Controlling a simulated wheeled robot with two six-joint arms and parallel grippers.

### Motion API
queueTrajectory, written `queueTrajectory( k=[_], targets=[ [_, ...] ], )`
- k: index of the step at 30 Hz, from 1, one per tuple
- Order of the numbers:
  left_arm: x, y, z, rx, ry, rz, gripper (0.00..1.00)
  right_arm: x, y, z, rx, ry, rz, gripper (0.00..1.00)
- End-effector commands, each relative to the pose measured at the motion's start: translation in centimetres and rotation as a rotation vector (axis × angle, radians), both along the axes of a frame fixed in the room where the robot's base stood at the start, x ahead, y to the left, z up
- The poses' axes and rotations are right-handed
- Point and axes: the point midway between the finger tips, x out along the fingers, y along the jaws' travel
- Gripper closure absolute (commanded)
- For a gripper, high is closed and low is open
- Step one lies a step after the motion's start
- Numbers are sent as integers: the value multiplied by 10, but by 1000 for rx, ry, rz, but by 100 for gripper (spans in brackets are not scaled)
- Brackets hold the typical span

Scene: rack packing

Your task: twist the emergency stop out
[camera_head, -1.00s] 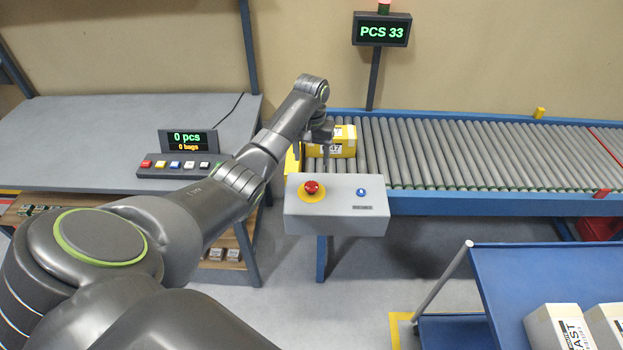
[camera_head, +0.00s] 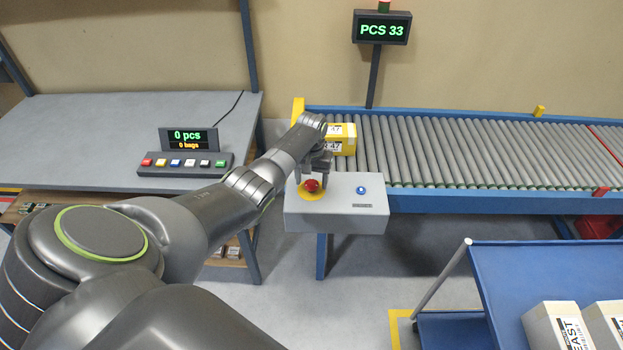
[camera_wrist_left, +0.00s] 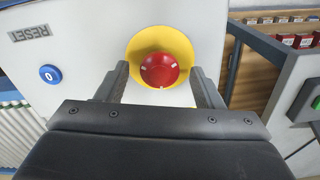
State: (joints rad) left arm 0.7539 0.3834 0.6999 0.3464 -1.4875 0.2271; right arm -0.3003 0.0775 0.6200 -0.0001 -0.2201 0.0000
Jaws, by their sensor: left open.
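The emergency stop is a red mushroom button (camera_head: 312,186) on a yellow disc (camera_head: 305,195), on top of a grey control box (camera_head: 340,215) at the conveyor's near left end. In the left wrist view the red button (camera_wrist_left: 160,69) lies between and just beyond the fingertips. My left gripper (camera_head: 312,180) is open and points down over the button, with a finger on either side. In the left wrist view its open jaws (camera_wrist_left: 163,80) hold nothing; contact with the button cannot be made out. My right gripper is not in view.
A blue reset button (camera_head: 361,190) sits on the same box, right of the stop. A yellow parcel (camera_head: 342,139) lies on the roller conveyor (camera_head: 450,150) behind. A grey table (camera_head: 110,120) with a button panel (camera_head: 185,165) is at left. A blue cart (camera_head: 540,275) stands front right.

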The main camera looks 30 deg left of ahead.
Motion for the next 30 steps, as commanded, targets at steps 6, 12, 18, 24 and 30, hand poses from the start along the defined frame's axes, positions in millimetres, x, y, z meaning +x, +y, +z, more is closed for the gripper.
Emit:
queueTrajectory(
  k=[6,12,18,24,30],
  targets=[
    [0,0,0,0,0,0,62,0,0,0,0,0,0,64],
    [0,0,0,0,0,0,84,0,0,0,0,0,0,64],
    [0,0,1,0,0,-22,84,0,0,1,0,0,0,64],
    [0,0,1,-1,1,-108,84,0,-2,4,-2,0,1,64],
    [1,0,1,-1,0,-259,84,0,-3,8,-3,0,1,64]
  ],
)
